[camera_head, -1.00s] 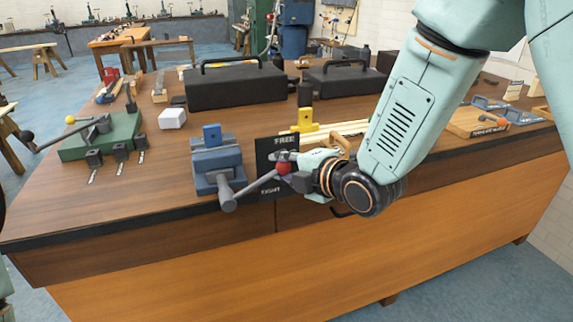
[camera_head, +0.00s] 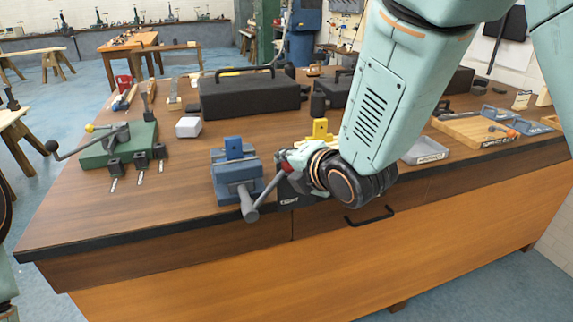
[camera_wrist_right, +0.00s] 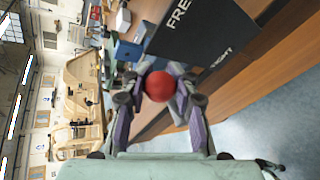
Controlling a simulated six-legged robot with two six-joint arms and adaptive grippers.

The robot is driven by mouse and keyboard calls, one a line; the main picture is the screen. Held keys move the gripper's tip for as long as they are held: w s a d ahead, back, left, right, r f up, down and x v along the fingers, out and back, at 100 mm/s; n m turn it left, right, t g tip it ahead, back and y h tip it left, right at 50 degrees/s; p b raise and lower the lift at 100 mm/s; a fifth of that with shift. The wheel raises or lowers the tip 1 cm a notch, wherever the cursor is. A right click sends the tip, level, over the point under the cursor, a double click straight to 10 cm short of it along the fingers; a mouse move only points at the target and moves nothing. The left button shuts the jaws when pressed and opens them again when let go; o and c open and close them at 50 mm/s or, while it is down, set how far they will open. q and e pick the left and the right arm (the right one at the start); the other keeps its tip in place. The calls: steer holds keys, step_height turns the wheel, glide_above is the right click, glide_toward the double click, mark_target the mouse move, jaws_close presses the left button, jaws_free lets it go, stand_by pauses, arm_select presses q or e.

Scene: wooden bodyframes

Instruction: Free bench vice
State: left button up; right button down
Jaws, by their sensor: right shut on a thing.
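The blue-grey bench vice (camera_head: 236,180) stands at the bench's front edge, with a blue block (camera_head: 233,148) upright in its jaws. Its grey handle (camera_head: 262,198) slopes up to the right to a red ball knob (camera_head: 284,167). My right gripper (camera_head: 288,166) is shut on that knob, and its wrist covers part of the area behind. In the right wrist view the red knob (camera_wrist_right: 159,86) sits between the purple fingers. A dark sign (camera_head: 289,199) with FREE and TIGHT marks stands beside the vice, partly hidden by my gripper. My left gripper is out of view.
A green fixture (camera_head: 118,146) with a long lever stands at the left of the bench. A white block (camera_head: 188,127) and a black toolbox (camera_head: 249,94) lie behind the vice. A wooden tray (camera_head: 472,130) is at the right. Bare wood lies left of the vice.

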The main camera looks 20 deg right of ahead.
steer(key=shift+r, duration=0.1)
steer(key=c, duration=1.4)
jaws_free()
steer(key=shift+o, duration=1.4)
steer(key=shift+s+r, duration=0.15)
steer(key=shift+s, duration=0.15)
steer(key=shift+o, duration=0.5)
steer(key=shift+w, duration=0.25)
steer(key=v, duration=0.7)
steer(key=shift+s, duration=0.25)
